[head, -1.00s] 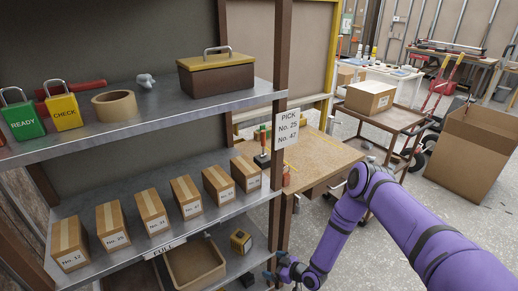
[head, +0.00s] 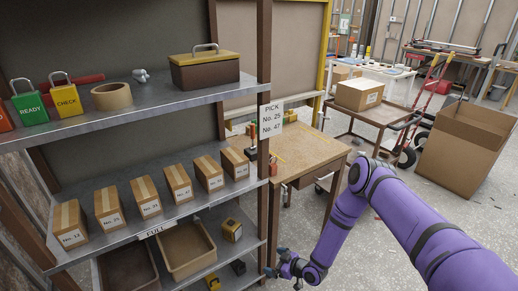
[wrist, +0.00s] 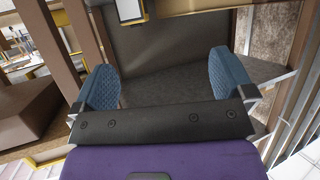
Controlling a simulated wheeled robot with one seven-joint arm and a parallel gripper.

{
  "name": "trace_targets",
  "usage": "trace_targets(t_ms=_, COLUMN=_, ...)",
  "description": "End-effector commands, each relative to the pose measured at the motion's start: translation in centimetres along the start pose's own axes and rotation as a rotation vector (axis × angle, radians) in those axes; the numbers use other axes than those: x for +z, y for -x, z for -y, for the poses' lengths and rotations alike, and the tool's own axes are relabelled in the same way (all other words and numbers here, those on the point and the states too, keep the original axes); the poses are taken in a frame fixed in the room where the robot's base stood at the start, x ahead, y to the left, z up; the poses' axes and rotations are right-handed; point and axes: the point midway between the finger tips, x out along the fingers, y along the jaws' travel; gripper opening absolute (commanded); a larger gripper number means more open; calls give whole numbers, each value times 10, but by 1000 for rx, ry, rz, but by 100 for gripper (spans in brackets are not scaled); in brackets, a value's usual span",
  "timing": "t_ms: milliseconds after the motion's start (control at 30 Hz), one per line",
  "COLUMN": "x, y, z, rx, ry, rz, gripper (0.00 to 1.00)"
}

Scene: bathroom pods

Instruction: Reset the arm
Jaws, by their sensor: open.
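My purple arm reaches in from the lower right in the head view. My gripper (head: 281,273) is small there, low beside the shelf unit's front right post (head: 264,130). In the wrist view my gripper (wrist: 165,78) shows two blue padded fingers spread wide apart. Nothing is between them. A dark panel and a grey surface lie beyond the fingers.
The shelf unit holds a row of numbered cartons (head: 178,183), a toolbox (head: 204,72), a tape roll (head: 111,97) and padlocks (head: 66,98). Bins (head: 188,252) sit below. A wooden table (head: 310,152), cart (head: 352,123) and large open carton (head: 465,150) stand rightward.

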Motion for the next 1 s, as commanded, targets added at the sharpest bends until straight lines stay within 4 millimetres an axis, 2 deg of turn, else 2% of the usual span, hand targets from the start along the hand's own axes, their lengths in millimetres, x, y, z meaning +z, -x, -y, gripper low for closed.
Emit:
trace_targets(t_ms=267, x=-22, y=3, z=-20, rx=11, ry=18, rz=33, gripper=100)
trace_targets(t_ms=467, x=-46, y=8, z=-42, rx=23, ry=35, rz=74, gripper=100)
trace_targets(t_ms=667, x=-89, y=22, z=-77, rx=54, ry=61, rz=142, gripper=100)
trace_targets(t_ms=1000, x=-173, y=61, z=-130, rx=128, ry=88, rz=273, gripper=100)
